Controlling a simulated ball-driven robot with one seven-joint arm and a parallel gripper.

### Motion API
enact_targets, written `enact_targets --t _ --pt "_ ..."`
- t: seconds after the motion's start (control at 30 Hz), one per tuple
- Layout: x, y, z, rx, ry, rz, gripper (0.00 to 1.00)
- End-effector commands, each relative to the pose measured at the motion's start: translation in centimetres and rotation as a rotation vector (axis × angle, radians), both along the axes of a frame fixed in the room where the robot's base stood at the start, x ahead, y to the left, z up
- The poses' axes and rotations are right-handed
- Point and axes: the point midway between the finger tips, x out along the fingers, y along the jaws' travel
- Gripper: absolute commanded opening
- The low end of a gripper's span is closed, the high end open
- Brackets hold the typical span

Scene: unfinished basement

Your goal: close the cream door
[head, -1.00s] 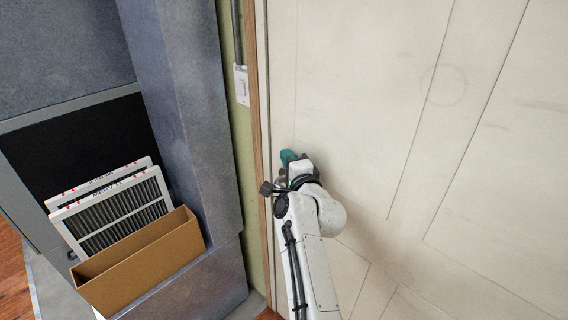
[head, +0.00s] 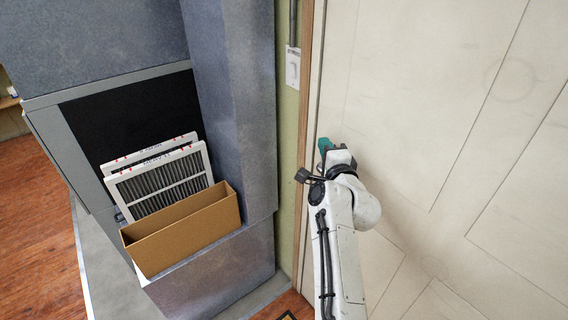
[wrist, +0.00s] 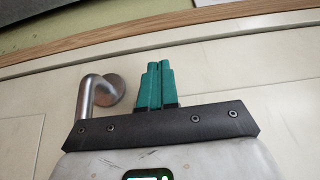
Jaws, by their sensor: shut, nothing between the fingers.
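The cream door (head: 430,110) fills the right side of the head view, with its left edge close along the wooden frame. In the wrist view the door (wrist: 225,75) lies behind my gripper, and a metal lever handle (wrist: 102,92) shows just left of the fingers. My gripper (wrist: 155,80) has teal fingers pressed together with nothing between them. In the head view my gripper (head: 325,147) is at the door's left edge area; the handle is hidden there by my arm. I cannot tell whether the fingertips touch the door.
A wooden door frame (head: 308,120) and a light switch (head: 292,68) stand left of the door. Further left, a cardboard box (head: 185,235) with framed filters (head: 160,185) sits on a grey ledge by a grey cabinet. Wooden floor (head: 35,230) is clear at far left.

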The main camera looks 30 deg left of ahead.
Motion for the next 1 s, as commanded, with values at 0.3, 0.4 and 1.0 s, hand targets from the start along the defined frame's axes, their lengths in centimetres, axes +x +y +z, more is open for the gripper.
enact_targets --t 0.3,0.4,1.0 --pt "-4.3 1.9 -0.1 -0.001 0.002 0.010 0.00" --pt "-5.8 2.5 -0.2 -0.003 0.003 0.011 0.00" --pt "-9.7 3.8 -0.3 -0.003 0.004 0.007 0.00"
